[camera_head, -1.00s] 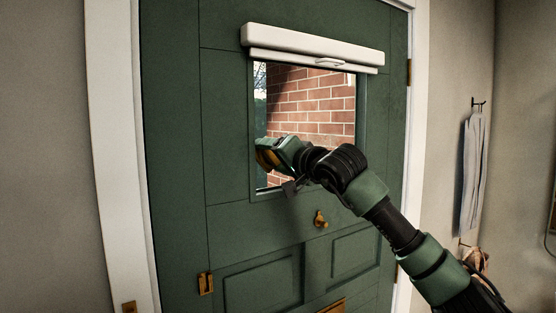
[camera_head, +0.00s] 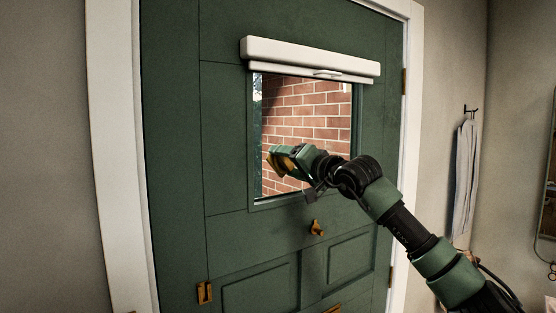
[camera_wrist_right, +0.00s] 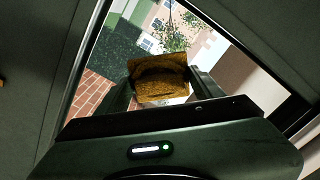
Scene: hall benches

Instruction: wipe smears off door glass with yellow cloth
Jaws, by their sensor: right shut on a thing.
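The door glass (camera_head: 318,110) is a window in the green door (camera_head: 225,150), with red brickwork showing through it. My right gripper (camera_head: 275,161) is in front of the lower left part of the glass. It is shut on the yellow cloth (camera_head: 287,166), which bunches out between the fingers. In the right wrist view the cloth (camera_wrist_right: 160,78) is between the fingertips, with the glass (camera_wrist_right: 120,45) behind it. I cannot tell whether the cloth touches the glass. I make out no smears in these frames. My left gripper is not in view.
A white blind roll (camera_head: 310,56) is mounted across the top of the glass. A brass knob (camera_head: 317,228) sticks out below the glass, and a brass latch (camera_head: 204,292) is at the lower left. A grey cloth (camera_head: 464,175) hangs on the right wall.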

